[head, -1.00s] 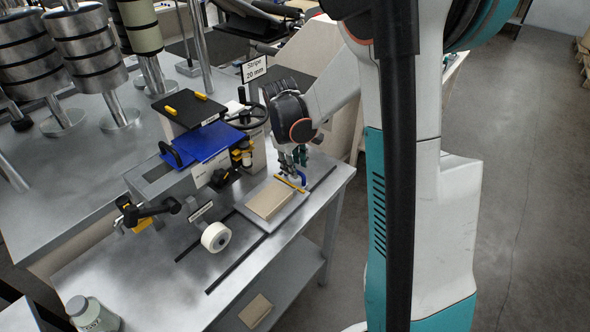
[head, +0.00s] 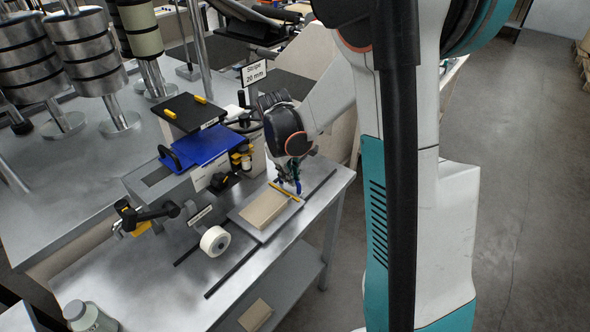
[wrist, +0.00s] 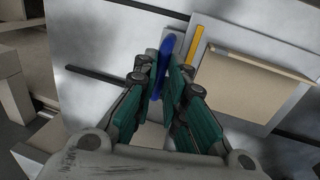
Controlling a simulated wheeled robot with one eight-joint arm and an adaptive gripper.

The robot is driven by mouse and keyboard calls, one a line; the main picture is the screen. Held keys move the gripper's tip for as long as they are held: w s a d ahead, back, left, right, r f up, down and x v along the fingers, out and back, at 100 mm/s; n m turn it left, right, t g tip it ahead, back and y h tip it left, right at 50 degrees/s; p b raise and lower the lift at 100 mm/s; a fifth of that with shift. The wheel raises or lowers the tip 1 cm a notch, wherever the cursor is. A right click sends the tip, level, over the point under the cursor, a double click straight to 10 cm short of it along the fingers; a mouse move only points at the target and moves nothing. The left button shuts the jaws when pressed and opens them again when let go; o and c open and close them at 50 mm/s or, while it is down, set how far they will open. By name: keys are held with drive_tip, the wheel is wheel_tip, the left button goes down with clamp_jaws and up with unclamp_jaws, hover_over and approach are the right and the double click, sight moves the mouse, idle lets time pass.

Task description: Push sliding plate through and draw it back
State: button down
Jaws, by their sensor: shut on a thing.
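The sliding plate (head: 234,213) is a flat grey plate lying between two dark rails on the metal bench. It carries a tan kraft block (head: 263,209) and a yellow strip (head: 285,191) across its right end. My gripper (head: 290,178) is at that right end, shut on the blue handle (head: 298,187). In the wrist view the handle (wrist: 167,52) stands between the teal fingers, beside the plate (wrist: 228,36) and the yellow strip (wrist: 195,46). The fingers hide the handle's lower part.
A machine with a blue cover (head: 201,146) stands left of the plate, with a white roll (head: 214,241) in front. A dark rail (head: 240,268) runs along the near side. A "Stripe 20 mm" sign (head: 254,72) stands behind. A bottle (head: 92,317) is at lower left.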

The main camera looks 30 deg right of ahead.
drive_tip(key=s+a, duration=0.1)
drive_tip(key=a, duration=0.3)
drive_tip(key=s+a, duration=0.1)
drive_tip(key=a, duration=0.3)
drive_tip(key=s+a, duration=0.2)
drive_tip(key=a, duration=0.1)
drive_tip(key=shift+s+a, duration=0.1)
drive_tip(key=shift+a, duration=0.3)
drive_tip(key=c, duration=1.7)
unclamp_jaws()
drive_tip(key=shift+o, duration=0.2)
wheel_tip(320, 180, up, 12)
drive_tip(key=s+a, duration=0.1)
drive_tip(key=a, duration=0.1)
drive_tip(key=shift+a, duration=0.1)
